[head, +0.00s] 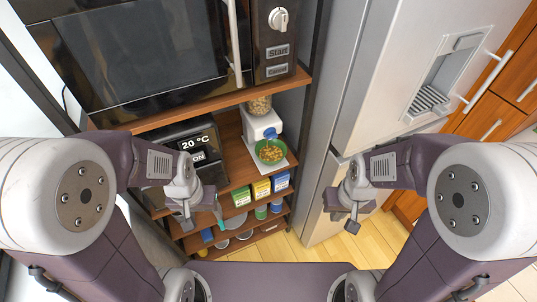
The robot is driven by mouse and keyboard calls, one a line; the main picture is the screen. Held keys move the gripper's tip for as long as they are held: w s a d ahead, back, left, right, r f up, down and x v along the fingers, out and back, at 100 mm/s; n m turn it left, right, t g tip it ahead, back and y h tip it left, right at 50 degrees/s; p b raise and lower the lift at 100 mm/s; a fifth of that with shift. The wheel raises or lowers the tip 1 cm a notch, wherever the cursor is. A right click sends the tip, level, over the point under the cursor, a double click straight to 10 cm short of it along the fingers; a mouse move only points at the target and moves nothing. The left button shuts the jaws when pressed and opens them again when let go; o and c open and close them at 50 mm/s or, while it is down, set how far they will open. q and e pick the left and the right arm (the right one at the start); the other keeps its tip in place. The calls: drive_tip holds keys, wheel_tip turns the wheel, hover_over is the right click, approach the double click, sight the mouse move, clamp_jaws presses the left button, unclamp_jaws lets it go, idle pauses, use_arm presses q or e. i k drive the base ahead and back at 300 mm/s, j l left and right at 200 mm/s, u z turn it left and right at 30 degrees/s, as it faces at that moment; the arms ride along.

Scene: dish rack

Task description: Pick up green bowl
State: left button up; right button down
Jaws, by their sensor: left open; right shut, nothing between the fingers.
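The green bowl (262,156) sits on a small white stand on the upper wooden shelf, under a cereal dispenser (260,122). It holds yellowish-brown cereal. My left gripper (202,222) is open and empty, lower and to the left of the bowl, in front of the shelf unit. My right gripper (352,222) is shut and empty, to the right of the bowl, in front of the fridge. Neither gripper touches the bowl.
A microwave (150,50) stands on the top board. A black appliance reading 20 °C (198,143) is left of the bowl. Several small boxes (261,189) and dishes fill lower shelves. The fridge (385,80) bounds the right; wooden floor (280,250) shows below.

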sight(272, 152)
drive_tip(key=i+l+u, duration=0.15)
drive_tip(key=l+u, duration=0.3)
drive_tip(key=i+l+u, duration=0.1)
drive_tip(key=l+u, duration=0.25)
drive_tip(key=u, duration=0.15)
drive_tip(key=l+u, duration=0.45)
